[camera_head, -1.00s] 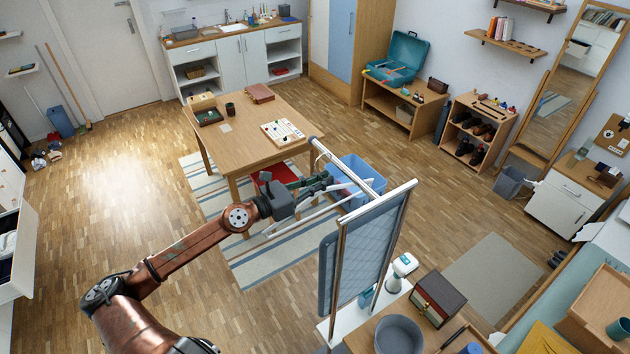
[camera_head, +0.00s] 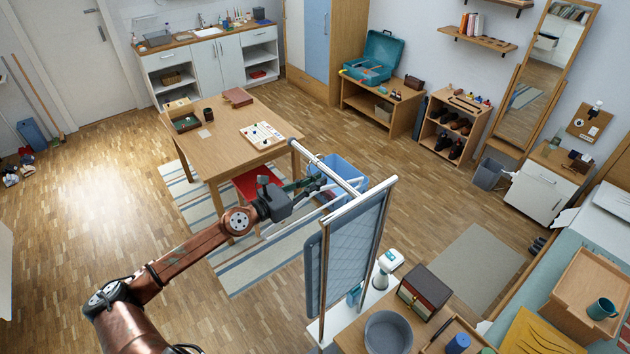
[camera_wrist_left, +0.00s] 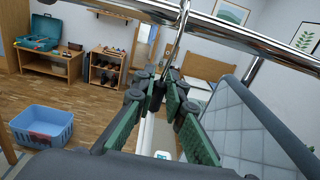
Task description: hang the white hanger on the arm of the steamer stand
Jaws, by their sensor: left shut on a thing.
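The steamer stand (camera_head: 323,285) stands upright right of centre in the head view. Its chrome arm (camera_head: 325,166) reaches out to the upper left, and this bar crosses the top of the left wrist view (camera_wrist_left: 240,38). My left gripper (camera_head: 318,184) is beside and below the arm. It is shut on the white hanger (camera_head: 290,223), whose pale bar slants below the fingers. In the left wrist view the fingers (camera_wrist_left: 160,85) close around the thin metal hook (camera_wrist_left: 176,45), which rises close to the chrome bar. I cannot tell whether the hook touches or passes over it. My right gripper is not in view.
A quilted grey-blue board (camera_head: 355,245) is on the stand, close right of my gripper. A blue basket (camera_head: 350,172) is on the floor behind. A wooden table (camera_head: 225,150) is beyond. A counter with a grey bowl (camera_head: 388,333) is at front right.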

